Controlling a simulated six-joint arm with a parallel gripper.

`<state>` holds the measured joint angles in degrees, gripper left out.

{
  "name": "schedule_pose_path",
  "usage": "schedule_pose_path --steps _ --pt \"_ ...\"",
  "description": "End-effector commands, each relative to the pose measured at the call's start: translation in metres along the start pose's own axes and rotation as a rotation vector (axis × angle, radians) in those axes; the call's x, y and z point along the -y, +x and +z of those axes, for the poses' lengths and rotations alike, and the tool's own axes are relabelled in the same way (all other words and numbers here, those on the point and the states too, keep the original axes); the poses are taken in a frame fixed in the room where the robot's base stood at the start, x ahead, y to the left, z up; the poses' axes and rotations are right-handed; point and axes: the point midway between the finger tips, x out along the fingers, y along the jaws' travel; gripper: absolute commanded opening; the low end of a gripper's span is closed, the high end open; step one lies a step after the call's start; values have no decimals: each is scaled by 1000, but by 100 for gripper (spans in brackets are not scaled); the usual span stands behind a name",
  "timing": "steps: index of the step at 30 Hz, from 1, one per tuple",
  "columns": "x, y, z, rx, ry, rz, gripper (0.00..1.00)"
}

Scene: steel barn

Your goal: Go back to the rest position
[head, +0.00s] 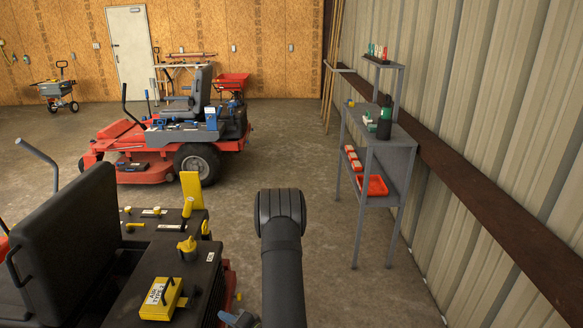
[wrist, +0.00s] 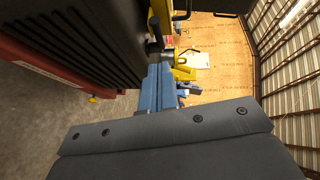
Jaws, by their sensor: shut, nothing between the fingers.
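My gripper (wrist: 160,88) shows in the wrist view as blue-grey fingers beyond a grey housing with dark screws. The fingers are together with nothing seen between them. In the head view my dark arm rises from the bottom middle, and a small blue-grey part of my gripper (head: 238,319) shows at the bottom edge, beside the near mower (head: 165,245). The rest of the gripper is out of frame or hidden there. In the wrist view a dark ribbed part and red bodywork (wrist: 45,80) lie left of the fingers. I cannot tell whether anything touches.
A yellow box (head: 162,298) and yellow cap (head: 187,247) are on the near mower. A red mower (head: 130,170) stands farther back. A grey shelf (head: 393,133) stands right, with bottles and a red tray (head: 373,186). Concrete floor is clear between arm and shelf.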

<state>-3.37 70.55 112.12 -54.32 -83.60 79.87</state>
Motion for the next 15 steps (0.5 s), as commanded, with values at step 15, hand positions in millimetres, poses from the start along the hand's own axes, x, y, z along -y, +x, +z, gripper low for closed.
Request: schedule_pose_path --steps 15 --pt "-3 80 -19 2 -3 -2 0"
